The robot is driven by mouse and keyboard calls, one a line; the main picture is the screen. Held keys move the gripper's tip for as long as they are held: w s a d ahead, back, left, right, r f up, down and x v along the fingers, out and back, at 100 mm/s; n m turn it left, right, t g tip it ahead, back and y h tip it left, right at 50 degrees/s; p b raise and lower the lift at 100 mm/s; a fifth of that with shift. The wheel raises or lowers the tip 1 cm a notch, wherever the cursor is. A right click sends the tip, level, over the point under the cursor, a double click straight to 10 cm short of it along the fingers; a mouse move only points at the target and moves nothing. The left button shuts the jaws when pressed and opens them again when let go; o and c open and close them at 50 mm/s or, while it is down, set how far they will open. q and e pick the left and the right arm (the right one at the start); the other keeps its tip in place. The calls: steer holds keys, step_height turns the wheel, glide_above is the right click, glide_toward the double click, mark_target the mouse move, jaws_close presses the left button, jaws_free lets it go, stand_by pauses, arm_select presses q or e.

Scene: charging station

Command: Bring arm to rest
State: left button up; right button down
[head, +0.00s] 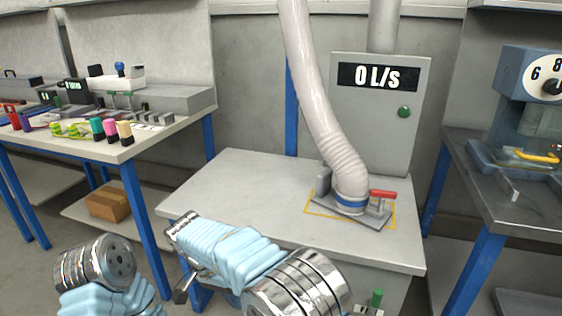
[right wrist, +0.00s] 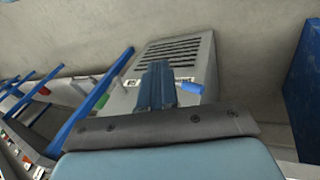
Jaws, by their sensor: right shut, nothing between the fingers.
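In the head view my right arm, with pale blue covers and chrome rings, reaches in from the bottom centre in front of the grey bench (head: 240,175). My right gripper (head: 181,289) is small and partly hidden by that arm, beside the bench's front left leg. In the right wrist view my right gripper (right wrist: 157,72) has its fingers together with nothing between them. Part of my left arm shows at the bottom left of the head view; its gripper is out of sight.
A thick white hose (head: 315,90) ends in a blue-ringed nozzle on the bench, beside a red-handled clamp (head: 383,194). A grey cabinet (head: 345,120) reads 0 L/s. A cluttered table (head: 150,140) stands left, a dark machine table (head: 500,200) right. Floor shows between left table and bench.

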steer(key=s+d+f+n+g+y, duration=0.1)
steer(key=d+f+y, duration=0.1)
steer(key=d+f, duration=0.55)
steer(key=d+f+n+g+y, duration=0.15)
steer(key=d+f, duration=0.25)
steer(key=f, duration=0.7)
steer(key=s+d+f+t+y, duration=0.2)
steer(key=s+d+f, duration=0.2)
steer(key=s, duration=0.3)
steer(key=s+d+f+n+t+y, duration=0.1)
steer(key=s+d+f+y, duration=0.2)
steer(key=s+d, duration=0.3)
steer(key=shift+s+f+t, duration=0.35)
steer(key=shift+s, duration=0.8)
steer(key=shift+n, duration=0.25)
